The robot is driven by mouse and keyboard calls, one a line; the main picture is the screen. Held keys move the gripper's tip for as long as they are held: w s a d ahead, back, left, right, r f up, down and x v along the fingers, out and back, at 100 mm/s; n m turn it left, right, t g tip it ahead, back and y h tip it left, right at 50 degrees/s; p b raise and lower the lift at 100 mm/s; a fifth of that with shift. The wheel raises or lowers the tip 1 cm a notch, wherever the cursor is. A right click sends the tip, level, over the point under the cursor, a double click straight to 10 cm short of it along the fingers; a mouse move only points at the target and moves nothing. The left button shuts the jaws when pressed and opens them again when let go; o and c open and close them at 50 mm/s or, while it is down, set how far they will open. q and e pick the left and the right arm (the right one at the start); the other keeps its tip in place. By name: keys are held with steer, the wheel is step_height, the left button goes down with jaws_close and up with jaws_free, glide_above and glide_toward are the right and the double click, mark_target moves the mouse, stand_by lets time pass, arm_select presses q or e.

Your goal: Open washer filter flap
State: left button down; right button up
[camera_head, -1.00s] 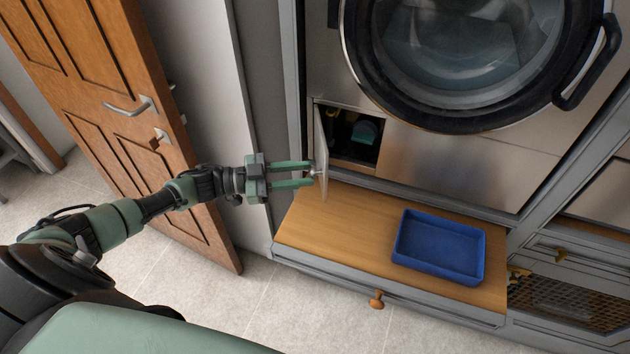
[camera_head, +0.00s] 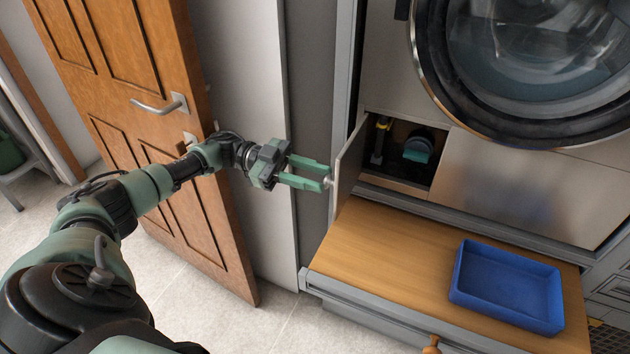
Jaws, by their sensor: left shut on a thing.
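The washer's filter flap (camera_head: 349,172) stands swung out on its left edge, roughly square to the washer front or a little past. Behind it the filter recess (camera_head: 398,178) is exposed, with a teal filter cap (camera_head: 418,149) and a yellow-topped part (camera_head: 382,124) inside. My left gripper (camera_head: 326,178) is at the flap's outer face, its green fingers shut on the flap's small knob (camera_head: 328,183). My right gripper is not in view.
A blue tray (camera_head: 508,286) sits on the wooden bench top (camera_head: 400,255) below the washer. The round washer door (camera_head: 530,70) is above right. A wooden door (camera_head: 150,120) with a lever handle stands behind my left arm.

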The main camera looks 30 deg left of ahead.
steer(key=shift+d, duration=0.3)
arm_select(q)
steer(key=c, duration=1.1)
jaws_free()
steer(key=shift+o, duration=0.2)
step_height(320, 180, up, 20)
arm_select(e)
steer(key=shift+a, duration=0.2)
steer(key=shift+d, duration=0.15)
arm_select(q)
steer(key=shift+f, duration=0.1)
